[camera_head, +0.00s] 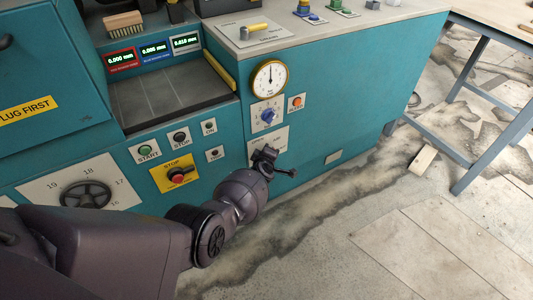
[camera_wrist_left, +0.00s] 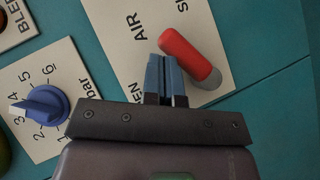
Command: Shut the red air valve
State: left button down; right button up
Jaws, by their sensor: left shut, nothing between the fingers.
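The red air valve lever (camera_wrist_left: 190,52) shows in the left wrist view on a pale plate lettered AIR (camera_wrist_left: 134,30). It slants from upper left to a grey pivot at lower right. Partly hidden letters are EN at the plate's left and S at its right. My left gripper (camera_wrist_left: 164,58) is shut and empty, its blue-grey fingertips just left of the lever. I cannot tell if they touch it. In the head view my left gripper (camera_head: 270,158) is in front of the plate (camera_head: 281,138) low on the teal cabinet and hides the lever. My right gripper is not in view.
A blue knob (camera_wrist_left: 42,106) with a numbered bar scale is left of the valve plate. In the head view a round gauge (camera_head: 270,77) and an orange button (camera_head: 297,102) sit above it. A yellow stop plate with a red button (camera_head: 177,178) is to the left.

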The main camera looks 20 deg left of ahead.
pick_arm(q)
jog(key=shift+w+d+f+b, duration=0.65)
jog(key=shift+w+f+b, duration=0.15)
jog(key=shift+f, duration=0.1)
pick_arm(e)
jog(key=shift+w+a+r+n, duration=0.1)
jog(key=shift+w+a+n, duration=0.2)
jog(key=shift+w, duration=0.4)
pick_arm(q)
jog(key=shift+w+d, duration=0.1)
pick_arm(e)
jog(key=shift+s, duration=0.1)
pick_arm(q)
jog(key=shift+r, duration=0.1)
